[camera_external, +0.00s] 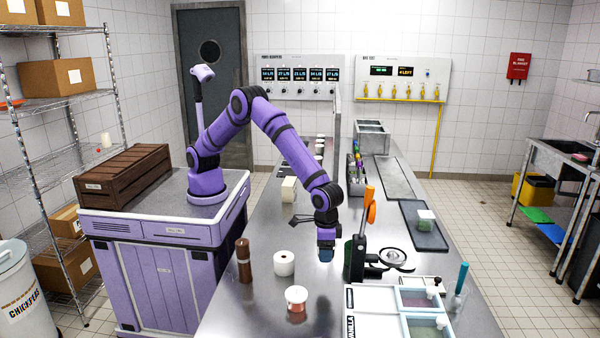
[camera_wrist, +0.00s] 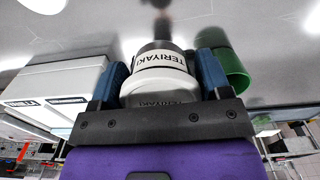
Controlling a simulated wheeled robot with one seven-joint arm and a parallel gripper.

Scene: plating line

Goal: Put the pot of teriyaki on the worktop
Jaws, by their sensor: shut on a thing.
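The pot of teriyaki (camera_wrist: 160,78) is a white pot with a TERIYAKI label in the wrist view. My gripper (camera_wrist: 163,85) is shut on it, with a blue finger on each side. In the external view my gripper (camera_external: 326,255) points down over the steel worktop (camera_external: 250,310). The pot cannot be made out there, so whether it touches the worktop is unclear.
A white roll (camera_external: 284,263), a brown bottle (camera_external: 244,262) and a white tub with a red band (camera_external: 297,298) stand left of and in front of my gripper. A black stand with an orange handle (camera_external: 370,205) is close on the right. White-framed trays (camera_external: 377,325) lie at front right.

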